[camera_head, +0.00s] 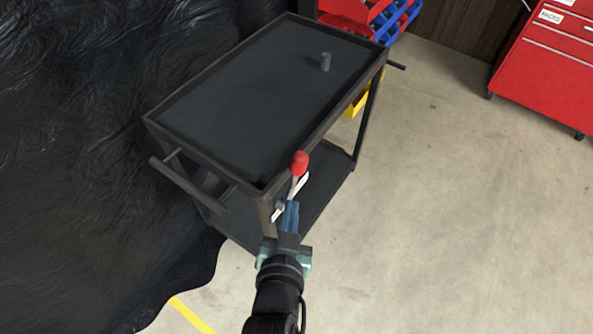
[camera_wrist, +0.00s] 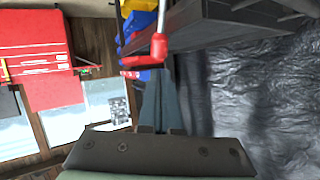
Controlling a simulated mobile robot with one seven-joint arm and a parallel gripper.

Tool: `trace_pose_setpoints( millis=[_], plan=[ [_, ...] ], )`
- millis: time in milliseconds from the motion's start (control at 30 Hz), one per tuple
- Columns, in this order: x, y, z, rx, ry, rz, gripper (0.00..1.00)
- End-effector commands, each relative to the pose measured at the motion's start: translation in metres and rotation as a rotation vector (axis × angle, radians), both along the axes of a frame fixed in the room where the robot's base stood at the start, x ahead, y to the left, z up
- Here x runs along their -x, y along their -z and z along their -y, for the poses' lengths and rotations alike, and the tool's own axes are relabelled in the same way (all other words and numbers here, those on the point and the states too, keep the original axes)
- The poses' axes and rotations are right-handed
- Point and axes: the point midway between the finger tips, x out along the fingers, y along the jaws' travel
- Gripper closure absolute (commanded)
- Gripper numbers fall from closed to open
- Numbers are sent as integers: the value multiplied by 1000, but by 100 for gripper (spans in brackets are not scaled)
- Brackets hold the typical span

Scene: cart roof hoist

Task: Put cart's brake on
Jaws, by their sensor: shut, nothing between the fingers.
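The black two-shelf cart (camera_head: 263,187) stands at the centre of the head view. Its brake lever, with a red knob (camera_head: 300,160) and a pale shaft (camera_head: 297,186), sticks up at the near corner of the cart's right side. My gripper (camera_head: 291,205) is shut and empty, just below the knob and close to the shaft. I cannot tell whether it touches the lever. In the wrist view the red lever knob (camera_wrist: 158,46) is just beyond the tips of my gripper (camera_wrist: 155,80).
A small grey cylinder (camera_head: 326,62) stands on the cart's top tray. A handle bar (camera_head: 187,185) juts from the cart's left end. A red tool cabinet (camera_head: 550,70) stands at the upper right. Black crumpled sheeting (camera_head: 70,150) covers the left. The floor to the right is clear.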

Motion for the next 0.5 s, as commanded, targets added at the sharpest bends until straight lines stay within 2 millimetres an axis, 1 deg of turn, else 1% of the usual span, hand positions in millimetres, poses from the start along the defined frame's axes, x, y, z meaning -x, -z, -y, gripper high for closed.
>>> trace_pose_setpoints(
  millis=[33,300,500],
  plan=[
    [-10,2,1,1,0,3,100],
    [-57,20,7,1,0,3,100],
    [-86,31,11,0,0,2,100]
  ],
)
